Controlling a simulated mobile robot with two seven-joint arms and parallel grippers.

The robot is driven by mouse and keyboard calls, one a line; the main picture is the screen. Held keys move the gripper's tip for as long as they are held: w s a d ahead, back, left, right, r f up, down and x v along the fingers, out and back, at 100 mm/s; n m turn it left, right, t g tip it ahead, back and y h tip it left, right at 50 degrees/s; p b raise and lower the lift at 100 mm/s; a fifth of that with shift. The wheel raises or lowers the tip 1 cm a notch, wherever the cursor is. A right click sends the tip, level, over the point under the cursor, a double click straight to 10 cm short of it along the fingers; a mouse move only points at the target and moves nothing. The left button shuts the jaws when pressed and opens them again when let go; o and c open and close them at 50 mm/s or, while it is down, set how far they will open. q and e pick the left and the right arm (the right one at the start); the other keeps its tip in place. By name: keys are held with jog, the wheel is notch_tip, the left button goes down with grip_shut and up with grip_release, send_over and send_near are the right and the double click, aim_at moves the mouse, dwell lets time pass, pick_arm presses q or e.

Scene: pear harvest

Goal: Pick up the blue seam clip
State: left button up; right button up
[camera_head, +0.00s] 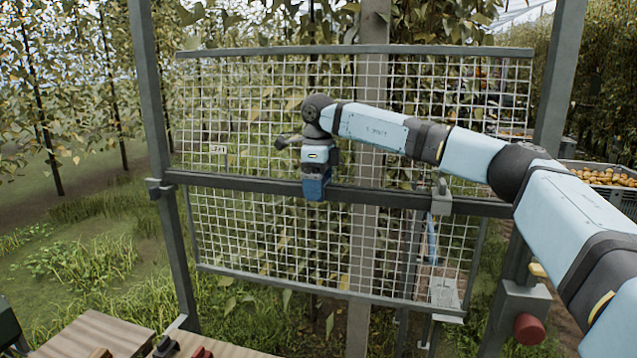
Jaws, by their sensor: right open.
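The blue seam clip (316,189) sits on the horizontal grey rail where the upper and lower mesh panels meet, left of the picture's middle. My right arm reaches in from the right, and its gripper (316,172) is directly over the clip, pointing down. The gripper is open. Its fingers are small and dark here, and I cannot tell whether they touch the clip. The clip's upper part is hidden by the gripper. My left gripper is not in view.
A grey clip (441,196) sits on the same rail to the right. The wire mesh panel (240,215) stands between dark posts. A crate of pears (621,194) is at the far right. A wooden table (98,333) with small items is at the lower left.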

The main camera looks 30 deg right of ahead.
jog(key=c, duration=1)
jog(key=shift+r, duration=0.1)
